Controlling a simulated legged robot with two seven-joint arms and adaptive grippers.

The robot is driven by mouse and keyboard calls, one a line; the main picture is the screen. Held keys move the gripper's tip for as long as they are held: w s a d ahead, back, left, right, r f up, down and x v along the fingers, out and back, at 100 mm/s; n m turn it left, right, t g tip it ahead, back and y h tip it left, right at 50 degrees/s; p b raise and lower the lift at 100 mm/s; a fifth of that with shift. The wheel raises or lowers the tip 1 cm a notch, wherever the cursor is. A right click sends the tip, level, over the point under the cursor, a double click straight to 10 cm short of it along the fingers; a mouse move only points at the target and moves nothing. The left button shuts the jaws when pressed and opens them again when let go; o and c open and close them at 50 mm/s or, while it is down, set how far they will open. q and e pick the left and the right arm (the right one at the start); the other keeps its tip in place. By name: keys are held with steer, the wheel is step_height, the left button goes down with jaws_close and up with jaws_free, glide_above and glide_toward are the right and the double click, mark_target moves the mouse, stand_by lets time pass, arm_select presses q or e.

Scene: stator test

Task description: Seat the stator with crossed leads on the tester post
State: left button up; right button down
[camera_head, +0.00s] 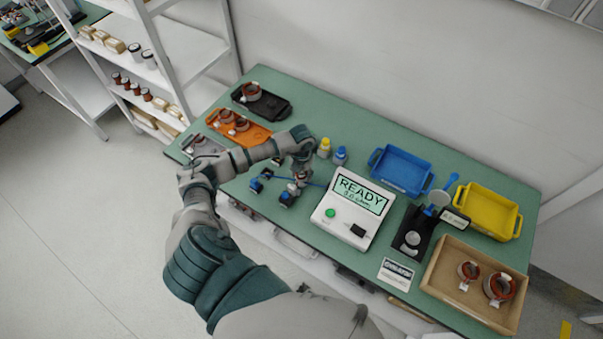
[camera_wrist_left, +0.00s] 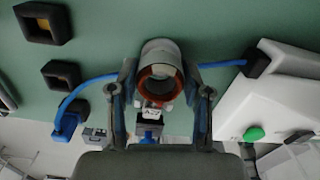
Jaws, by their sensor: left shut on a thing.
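My left gripper (camera_head: 299,176) reaches over the green bench, just left of the white tester (camera_head: 336,222), whose screen reads READY. In the left wrist view the gripper (camera_wrist_left: 160,98) is shut on a stator (camera_wrist_left: 160,58), a grey ring with a red-brown winding and a small white tag. The stator lies between the two fingers; in the head view it is small and partly hidden. Whether its leads cross cannot be told. Blue cables (camera_wrist_left: 100,78) with clips (camera_wrist_left: 66,123) lie around it. No post can be made out clearly. My right gripper is not in view.
Black tray (camera_head: 276,113), orange tray (camera_head: 260,138) and grey tray (camera_head: 190,146) stand at the left. Two small bottles (camera_head: 325,148) stand behind the gripper. Blue bin (camera_head: 402,165), yellow bin (camera_head: 487,205), black stand (camera_head: 409,246) and a wooden box (camera_head: 437,270) with stators crowd the right.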

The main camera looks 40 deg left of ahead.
arm_select(q)
steer(key=shift+d+f, duration=0.2)
steer(key=shift+d, duration=0.1)
steer(key=shift+s+d, duration=0.1)
steer(key=o, duration=1.3)
steer(key=shift+f, duration=0.1)
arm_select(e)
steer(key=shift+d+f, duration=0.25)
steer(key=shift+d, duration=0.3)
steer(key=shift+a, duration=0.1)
arm_select(q)
step_height(320, 180, up, 12)
steer(key=shift+r, duration=0.1)
